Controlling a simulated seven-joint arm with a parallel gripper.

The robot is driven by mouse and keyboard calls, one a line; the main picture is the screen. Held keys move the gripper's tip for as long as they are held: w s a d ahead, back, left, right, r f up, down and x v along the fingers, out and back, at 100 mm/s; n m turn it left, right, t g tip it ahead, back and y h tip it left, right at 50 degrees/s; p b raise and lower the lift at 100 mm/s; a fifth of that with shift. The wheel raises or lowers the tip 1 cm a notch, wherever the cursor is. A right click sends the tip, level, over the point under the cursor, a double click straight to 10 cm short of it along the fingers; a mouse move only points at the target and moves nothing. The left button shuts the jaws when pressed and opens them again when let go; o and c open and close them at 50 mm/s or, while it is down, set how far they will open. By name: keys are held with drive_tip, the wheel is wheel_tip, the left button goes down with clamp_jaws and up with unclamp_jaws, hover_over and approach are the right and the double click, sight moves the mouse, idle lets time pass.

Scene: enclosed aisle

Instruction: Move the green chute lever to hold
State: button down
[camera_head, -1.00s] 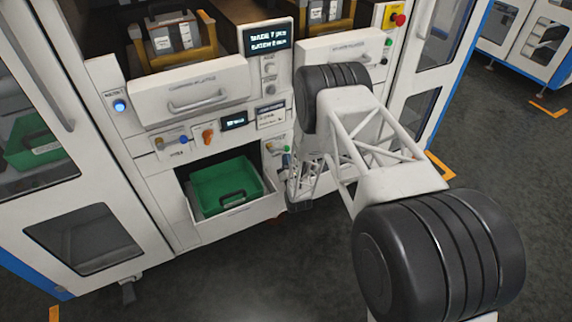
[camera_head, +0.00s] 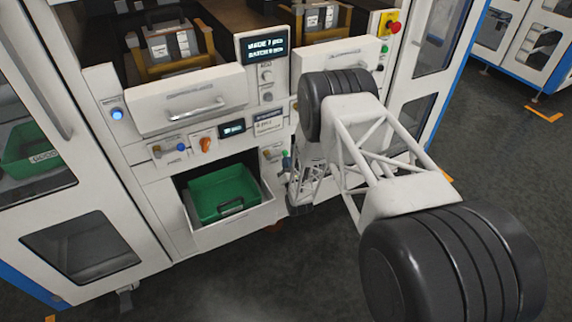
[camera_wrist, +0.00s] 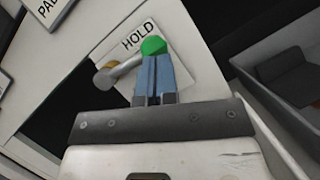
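The green chute lever has a green ball knob (camera_wrist: 153,46) on a metal arm with a brass-coloured pivot, in the wrist view. Its arm points up and right from the pivot, and the knob lies by the lower edge of the HOLD label (camera_wrist: 138,37). My gripper (camera_wrist: 154,60) has its two blue fingers together, with only a thin line between them. Their tips are at the knob; whether they touch it is hard to tell. In the head view the green knob (camera_head: 285,154) is small, on the panel right of the open drawer, with my gripper (camera_head: 287,163) beside it.
An open drawer with a green bin (camera_head: 222,192) is left of the gripper. A red emergency button (camera_head: 394,28) is at upper right. Dark floor is clear at right.

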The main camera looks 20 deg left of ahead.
idle(0.4)
drive_tip(key=w+f+v, duration=0.1)
drive_tip(key=f+v, duration=0.1)
drive_tip(key=v, duration=1)
drive_tip(key=shift+s+f, duration=0.35)
drive_tip(key=shift+f, duration=0.2)
drive_tip(key=shift+a, duration=0.25)
drive_tip(key=shift+s+a+f+t, duration=0.2)
drive_tip(key=shift+a+f, duration=0.1)
drive_tip(key=shift+a, duration=0.15)
drive_tip(key=shift+s+a+f+t, duration=0.1)
drive_tip(key=shift+s+a+f, duration=0.15)
drive_tip(key=shift+a, duration=0.25)
drive_tip(key=shift+w, duration=0.15)
